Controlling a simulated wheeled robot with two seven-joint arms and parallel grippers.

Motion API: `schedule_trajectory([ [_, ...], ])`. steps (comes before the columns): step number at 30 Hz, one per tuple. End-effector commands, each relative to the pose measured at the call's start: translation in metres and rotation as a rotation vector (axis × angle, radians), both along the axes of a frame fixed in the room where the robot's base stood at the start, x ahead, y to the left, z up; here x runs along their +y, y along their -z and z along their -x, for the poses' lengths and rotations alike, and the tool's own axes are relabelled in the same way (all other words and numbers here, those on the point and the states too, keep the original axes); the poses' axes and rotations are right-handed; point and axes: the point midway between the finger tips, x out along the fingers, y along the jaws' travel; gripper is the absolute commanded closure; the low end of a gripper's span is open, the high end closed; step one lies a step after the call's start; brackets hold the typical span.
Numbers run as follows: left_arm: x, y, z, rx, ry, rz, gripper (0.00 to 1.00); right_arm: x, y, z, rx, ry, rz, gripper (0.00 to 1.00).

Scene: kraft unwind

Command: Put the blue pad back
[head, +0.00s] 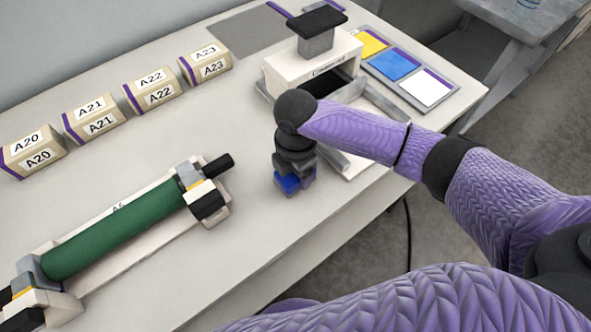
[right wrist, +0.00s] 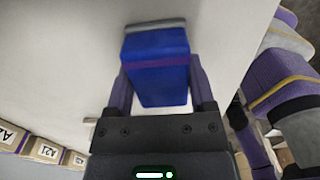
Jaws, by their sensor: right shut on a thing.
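The blue pad (head: 287,184) is a small blue block, low over the front part of the table. My right gripper (head: 294,176) points down and is shut on it. In the right wrist view the blue pad (right wrist: 157,85) sits between the two fingers of the right gripper (right wrist: 160,100), with a purple band across it and a grey strip at its far end. I cannot tell if the pad touches the table. A blue square (head: 394,64) lies between a yellow square (head: 371,43) and a white square (head: 428,88) at the back right. My left gripper is out of view.
A white machine with a black top (head: 321,20) stands just behind my right gripper. A green roll (head: 115,230) lies on a stand at the front left. Several labelled blocks (head: 93,118) line the back left. The table middle is clear.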

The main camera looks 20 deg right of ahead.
Motion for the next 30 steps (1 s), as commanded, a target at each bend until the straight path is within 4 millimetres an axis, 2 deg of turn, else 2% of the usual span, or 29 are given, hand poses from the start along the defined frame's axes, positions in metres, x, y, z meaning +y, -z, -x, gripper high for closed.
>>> schedule_trajectory([
  [5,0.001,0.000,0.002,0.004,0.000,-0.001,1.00,0.000,0.002,0.000,0.000,0.000,0.000,0.85],
  [6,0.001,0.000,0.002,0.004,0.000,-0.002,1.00,0.000,0.001,0.000,-0.001,0.000,0.000,0.24],
  [9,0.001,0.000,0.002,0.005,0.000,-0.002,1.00,0.000,0.001,0.000,-0.001,0.000,0.000,0.03],
  [10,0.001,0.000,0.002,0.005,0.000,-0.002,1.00,0.000,0.001,0.000,-0.001,0.000,0.000,0.00],
  [16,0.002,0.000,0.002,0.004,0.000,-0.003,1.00,0.000,0.001,0.000,-0.001,0.000,0.000,0.00],
  [18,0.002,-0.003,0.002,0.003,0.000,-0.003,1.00,0.000,-0.006,0.000,-0.002,0.000,0.000,0.00],
  [20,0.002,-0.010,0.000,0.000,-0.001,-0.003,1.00,0.000,-0.020,-0.001,-0.005,-0.001,-0.001,0.00],
  [27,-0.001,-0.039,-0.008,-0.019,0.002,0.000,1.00,0.000,-0.090,-0.001,-0.005,-0.001,-0.001,0.00],
  [30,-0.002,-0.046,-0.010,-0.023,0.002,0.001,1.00,0.000,-0.109,-0.001,-0.005,0.000,-0.002,0.00],
])
